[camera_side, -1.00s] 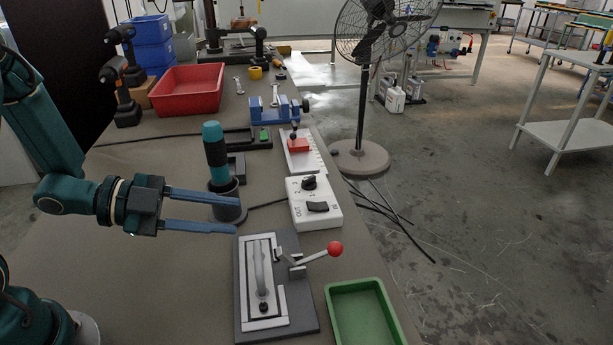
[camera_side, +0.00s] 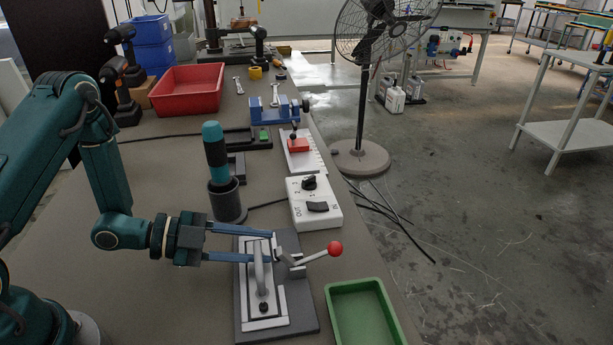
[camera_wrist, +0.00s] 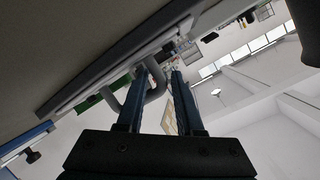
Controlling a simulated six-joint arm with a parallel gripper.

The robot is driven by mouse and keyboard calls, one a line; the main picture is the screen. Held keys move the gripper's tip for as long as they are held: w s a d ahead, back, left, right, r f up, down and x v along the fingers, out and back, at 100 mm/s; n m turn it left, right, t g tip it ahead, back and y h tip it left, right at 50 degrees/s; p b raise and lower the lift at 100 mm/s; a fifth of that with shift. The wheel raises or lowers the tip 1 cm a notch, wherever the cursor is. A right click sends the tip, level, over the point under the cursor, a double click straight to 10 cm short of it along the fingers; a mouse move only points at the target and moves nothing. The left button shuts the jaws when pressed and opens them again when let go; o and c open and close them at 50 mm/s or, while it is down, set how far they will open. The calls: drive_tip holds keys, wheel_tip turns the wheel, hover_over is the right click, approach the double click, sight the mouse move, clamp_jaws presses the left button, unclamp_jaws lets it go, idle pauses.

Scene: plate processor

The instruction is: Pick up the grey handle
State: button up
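The grey handle (camera_side: 259,268) is an arched bar standing on a light plate in a dark grey fixture (camera_side: 302,318) on the bench. My gripper (camera_side: 262,246) has come in from the left, low over the fixture. Its two long blue fingers are apart, with the tips at the far end of the handle. In the wrist view the curved handle (camera_wrist: 156,80) shows between and behind the fingertips of my gripper (camera_wrist: 160,75). I cannot tell whether a finger touches it. The gripper is open.
A lever with a red ball (camera_side: 335,248) sticks out right of the fixture. A green tray (camera_side: 332,303) is at the front right. A white switch box (camera_side: 325,222) and a dark holder with a teal-topped tool (camera_side: 214,150) stand behind. The bench left of the fixture is clear.

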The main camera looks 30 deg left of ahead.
drive_tip(key=shift+w+d, duration=0.1)
drive_tip(key=shift+d, duration=0.05)
clamp_jaws()
drive_tip(key=shift+r, duration=0.15)
